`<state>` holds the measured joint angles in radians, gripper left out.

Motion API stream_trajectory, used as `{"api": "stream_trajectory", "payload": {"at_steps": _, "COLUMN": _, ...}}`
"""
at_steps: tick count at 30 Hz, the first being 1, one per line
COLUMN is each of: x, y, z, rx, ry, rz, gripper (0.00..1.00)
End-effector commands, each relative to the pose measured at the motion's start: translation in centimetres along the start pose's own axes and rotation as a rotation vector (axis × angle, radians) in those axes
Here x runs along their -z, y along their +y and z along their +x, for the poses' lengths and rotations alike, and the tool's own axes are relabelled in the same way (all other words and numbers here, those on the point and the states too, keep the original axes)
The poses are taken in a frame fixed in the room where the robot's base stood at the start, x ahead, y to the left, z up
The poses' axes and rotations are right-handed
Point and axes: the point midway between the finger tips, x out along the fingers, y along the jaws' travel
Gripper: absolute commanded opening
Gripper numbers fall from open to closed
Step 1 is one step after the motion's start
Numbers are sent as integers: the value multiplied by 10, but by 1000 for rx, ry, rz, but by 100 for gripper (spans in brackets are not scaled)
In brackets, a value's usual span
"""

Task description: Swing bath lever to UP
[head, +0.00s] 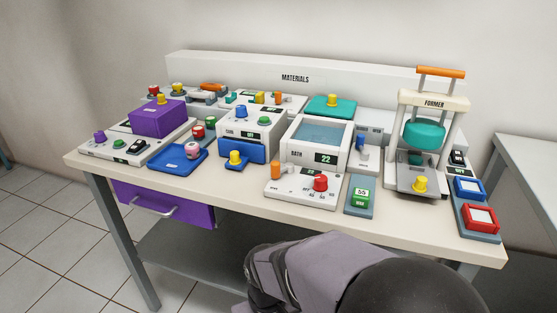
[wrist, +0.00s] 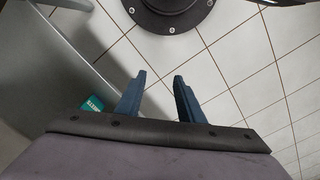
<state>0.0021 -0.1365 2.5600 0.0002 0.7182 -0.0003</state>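The bath (head: 343,139) is a white box of pale blue water, with a dark display reading 22 on its front, standing right of the table's middle. A small white unit with a blue handle (head: 361,143) stands at its right side; it may be the bath lever, but its UP/DOWN marks are too small to read. In front of the bath is a white panel (head: 290,187) with a red knob (head: 320,182). My gripper (wrist: 160,75) is open and empty over the floor in the wrist view. In the head view my arm hides it.
The former (head: 433,104), with an orange handle, stands right of the bath. A green block (head: 361,197) and red and blue framed pads (head: 479,218) lie along the front right. A blue tray (head: 177,158) and purple box (head: 158,118) stand left. The table's front edge (head: 240,200) is mostly bare.

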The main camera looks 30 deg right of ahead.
Motion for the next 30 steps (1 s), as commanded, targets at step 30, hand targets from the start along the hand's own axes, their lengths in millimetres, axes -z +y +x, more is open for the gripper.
{"api": "stream_trajectory", "payload": {"at_steps": 30, "x": -11, "y": 32, "z": -227, "rx": 14, "ry": -190, "rz": 152, "gripper": 35}}
